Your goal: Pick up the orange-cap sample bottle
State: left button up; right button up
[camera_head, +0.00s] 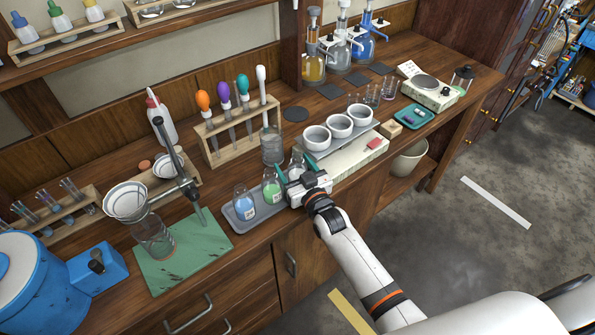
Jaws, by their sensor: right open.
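My right gripper (295,170) is over the right end of a grey tray (240,224) on the bench. Its two teal fingertips are apart, around or just in front of a clear bottle (298,158) that is partly hidden by the gripper. A bottle with blue contents (244,203) and a bottle with green contents (271,187) stand in the same tray to the left. I cannot make out an orange cap on any of these bottles. My left gripper is not in view.
A rack of droppers (240,133) with coloured bulbs, one orange, stands behind the tray. White bowls (339,126) stand to the right. A green mat (180,262) with a glass beaker and metal stand lies to the left. The floor at right is largely clear.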

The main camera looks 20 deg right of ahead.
jog(key=c, duration=1.1)
jog(key=shift+c, duration=0.2)
jog(key=shift+r, duration=0.2)
